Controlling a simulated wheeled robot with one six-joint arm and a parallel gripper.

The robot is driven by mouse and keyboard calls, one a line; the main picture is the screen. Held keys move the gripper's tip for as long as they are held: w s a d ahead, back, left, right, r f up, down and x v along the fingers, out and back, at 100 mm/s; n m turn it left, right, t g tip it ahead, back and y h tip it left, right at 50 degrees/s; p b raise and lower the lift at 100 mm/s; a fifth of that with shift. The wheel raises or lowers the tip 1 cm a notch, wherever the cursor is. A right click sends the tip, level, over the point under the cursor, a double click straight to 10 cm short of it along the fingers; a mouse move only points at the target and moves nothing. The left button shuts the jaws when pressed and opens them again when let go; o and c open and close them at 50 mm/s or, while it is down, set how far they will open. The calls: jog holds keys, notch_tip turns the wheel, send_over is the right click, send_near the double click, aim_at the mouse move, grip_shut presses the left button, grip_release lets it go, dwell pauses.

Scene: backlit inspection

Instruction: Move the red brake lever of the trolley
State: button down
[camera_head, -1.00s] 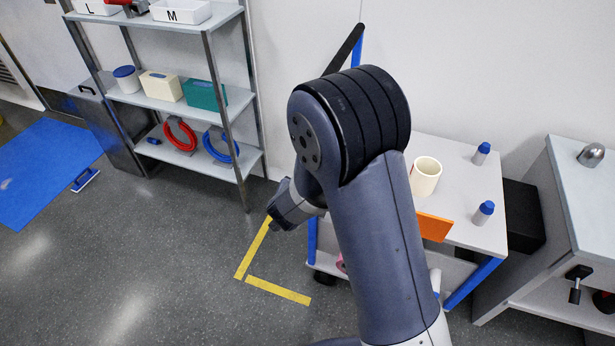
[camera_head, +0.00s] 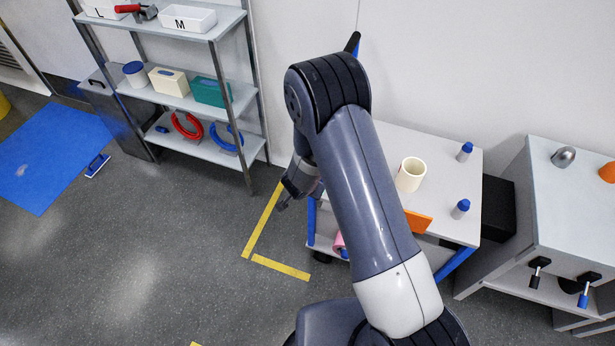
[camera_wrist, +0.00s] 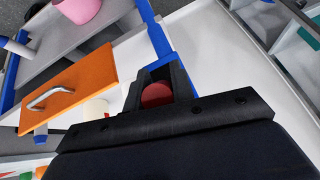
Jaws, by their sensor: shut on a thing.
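The trolley has a pale top (camera_head: 440,160) and blue legs. It stands right of and partly behind my arm in the head view. In the wrist view, a blue post and frame (camera_wrist: 158,38) of it run close beside my gripper. My gripper (camera_wrist: 157,85) is shut on a rounded red part, the brake lever (camera_wrist: 156,95), which shows between the dark fingers. Most of the lever is hidden by the fingers. In the head view, my gripper (camera_head: 290,195) hangs low at the trolley's left side, and the lever cannot be seen there.
On the trolley are a cream cup (camera_head: 410,175), blue-capped bottles (camera_head: 461,208) and an orange panel (camera_head: 417,221). A shelf (camera_head: 185,95) stands at the left and a grey cabinet (camera_head: 575,215) at the right. Floor at front left, beyond the yellow tape (camera_head: 262,220), is clear.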

jog(key=shift+r+g+p, duration=0.15)
jog(key=shift+g+p, duration=0.15)
jog(key=shift+p, duration=0.6)
jog(key=c, duration=1.2)
grip_release()
jog(key=d+p+v, duration=0.1)
jog(key=p+v, duration=0.1)
jog(key=v, duration=0.8)
jog(key=shift+s+a+r+p, duration=0.2)
jog(key=shift+a+r+p, duration=0.15)
jog(key=shift+a, duration=0.1)
jog(key=b+x, duration=0.3)
jog(key=x, duration=0.8)
jog(key=shift+a, duration=0.1)
jog(key=shift+r, duration=0.2)
